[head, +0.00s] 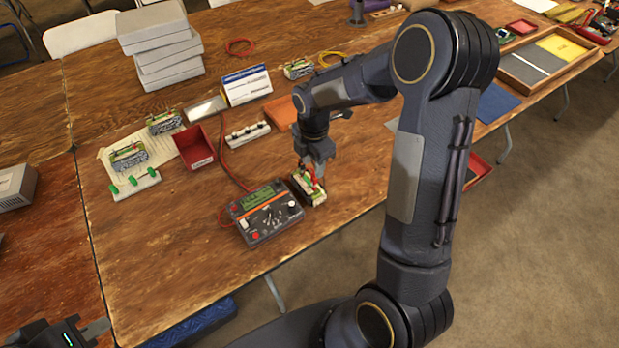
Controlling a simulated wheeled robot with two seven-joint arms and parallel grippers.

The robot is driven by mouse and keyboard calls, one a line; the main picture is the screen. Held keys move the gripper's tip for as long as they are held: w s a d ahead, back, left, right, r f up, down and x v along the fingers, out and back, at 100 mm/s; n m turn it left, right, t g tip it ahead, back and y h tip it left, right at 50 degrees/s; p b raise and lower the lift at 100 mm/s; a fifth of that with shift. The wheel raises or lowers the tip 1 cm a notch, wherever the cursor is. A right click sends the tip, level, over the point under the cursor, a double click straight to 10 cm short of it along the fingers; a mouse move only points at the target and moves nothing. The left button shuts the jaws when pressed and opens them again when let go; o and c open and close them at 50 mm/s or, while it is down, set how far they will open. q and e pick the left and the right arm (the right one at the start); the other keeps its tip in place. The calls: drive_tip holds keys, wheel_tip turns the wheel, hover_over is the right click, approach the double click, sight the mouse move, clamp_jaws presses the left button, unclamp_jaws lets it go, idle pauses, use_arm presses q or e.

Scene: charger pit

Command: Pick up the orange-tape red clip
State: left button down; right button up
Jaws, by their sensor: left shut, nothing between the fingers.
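A small red clip (314,181) shows at a green and white module (307,189) to the right of the grey tester. The view is too small to tell whether it has orange tape. My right gripper (319,178) points down right at this clip. Its fingertips overlap the clip, and I cannot tell whether they hold it. My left gripper (98,329) is shut and empty at the lower left, far from the clip.
A grey tester (265,214) with a red cable stands beside the module. A red bin (194,147), similar modules (128,157), a white strip with green pegs (134,185) and stacked grey boxes (160,50) lie further left. The front left tabletop is clear.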

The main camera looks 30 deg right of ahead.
sight(314, 175)
drive_tip(key=f, duration=0.3)
drive_tip(key=f+p, duration=0.1)
drive_tip(key=f, duration=0.2)
drive_tip(key=shift+d+f, duration=0.2)
drive_tip(key=shift+f, duration=0.1)
drive_tip(key=c, duration=0.9)
